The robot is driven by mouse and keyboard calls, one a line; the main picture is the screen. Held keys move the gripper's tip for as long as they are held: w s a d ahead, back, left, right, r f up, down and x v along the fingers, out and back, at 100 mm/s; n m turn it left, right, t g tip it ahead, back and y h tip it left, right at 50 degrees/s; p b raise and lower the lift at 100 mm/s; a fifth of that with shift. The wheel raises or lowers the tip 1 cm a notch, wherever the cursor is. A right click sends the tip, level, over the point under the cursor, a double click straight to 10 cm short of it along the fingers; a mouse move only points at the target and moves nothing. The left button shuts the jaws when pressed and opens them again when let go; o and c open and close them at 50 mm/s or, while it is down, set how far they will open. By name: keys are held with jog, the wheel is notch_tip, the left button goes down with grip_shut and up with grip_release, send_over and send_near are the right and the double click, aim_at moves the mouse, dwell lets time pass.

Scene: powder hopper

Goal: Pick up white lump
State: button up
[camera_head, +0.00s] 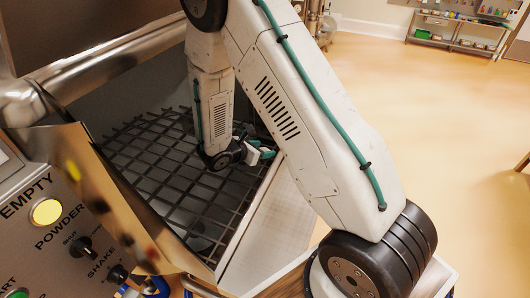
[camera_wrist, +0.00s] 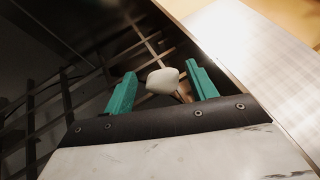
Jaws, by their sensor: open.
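The white lump (camera_wrist: 163,81) shows in the wrist view, between and slightly beyond the two green fingers of my gripper (camera_wrist: 163,88). It appears to lie on the dark bars of the grate, close to the hopper's side wall. Gaps show between the lump and both fingers. In the head view my gripper (camera_head: 263,152) is low over the right side of the grate (camera_head: 165,180), with its green fingers apart. I cannot make out the lump clearly in the head view.
The hopper's metal rim (camera_head: 265,225) runs close on the right of my gripper; it also shows in the wrist view (camera_wrist: 240,65). A control panel (camera_head: 60,235) with a lit yellow lamp and knobs stands at the left. Open floor (camera_head: 450,120) lies to the right.

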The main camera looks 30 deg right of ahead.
jog(key=shift+d+f, duration=0.1)
jog(key=shift+d, duration=0.05)
jog(key=c, duration=1)
jog(key=shift+c, duration=0.2)
notch_tip(320, 180, up, 10)
